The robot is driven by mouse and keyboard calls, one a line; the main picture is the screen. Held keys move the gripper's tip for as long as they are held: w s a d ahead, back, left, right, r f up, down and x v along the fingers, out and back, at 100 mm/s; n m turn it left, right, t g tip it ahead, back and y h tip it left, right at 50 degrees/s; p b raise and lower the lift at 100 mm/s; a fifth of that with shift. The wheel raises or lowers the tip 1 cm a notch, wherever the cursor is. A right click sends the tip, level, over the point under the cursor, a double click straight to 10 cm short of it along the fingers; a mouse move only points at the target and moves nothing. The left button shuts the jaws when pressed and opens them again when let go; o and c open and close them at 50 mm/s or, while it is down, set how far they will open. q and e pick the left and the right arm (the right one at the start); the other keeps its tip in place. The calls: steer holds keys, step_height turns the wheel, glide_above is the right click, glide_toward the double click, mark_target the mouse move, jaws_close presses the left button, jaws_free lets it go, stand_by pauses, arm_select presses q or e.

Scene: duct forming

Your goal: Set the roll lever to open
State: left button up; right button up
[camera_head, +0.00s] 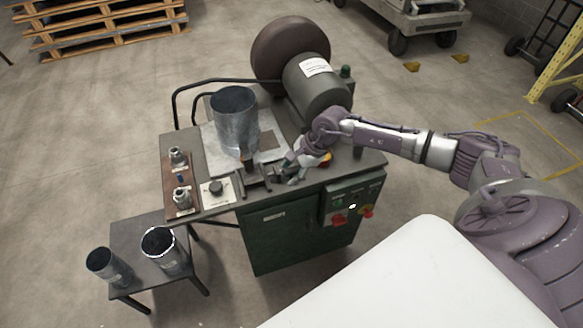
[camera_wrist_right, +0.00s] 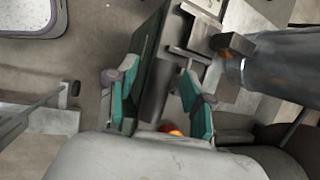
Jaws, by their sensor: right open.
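The green machine (camera_head: 285,232) stands in the middle of the head view with a metal cylinder (camera_head: 236,125) upright on its top. A red-orange knob (camera_head: 325,159) shows beside my right gripper (camera_head: 292,168); it may be the roll lever's end, but I cannot tell its position. In the wrist view a red-orange round thing (camera_wrist_right: 170,130) shows between the bases of the fingers, partly hidden by my gripper body. My right gripper (camera_wrist_right: 160,98) is open, its two teal-padded fingers apart above the machine's front edge, with nothing seen clamped. My left gripper is not in view.
A control panel (camera_head: 353,203) with red knobs is on the machine's front. A large dark drum (camera_head: 290,50) is behind. A low table (camera_head: 127,238) at left holds two metal cylinders. A white surface (camera_head: 400,285) fills the front right.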

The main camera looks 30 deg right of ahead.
steer(key=shift+f, duration=0.15)
jaws_close()
steer(key=shift+a, duration=0.1)
stand_by(0.3)
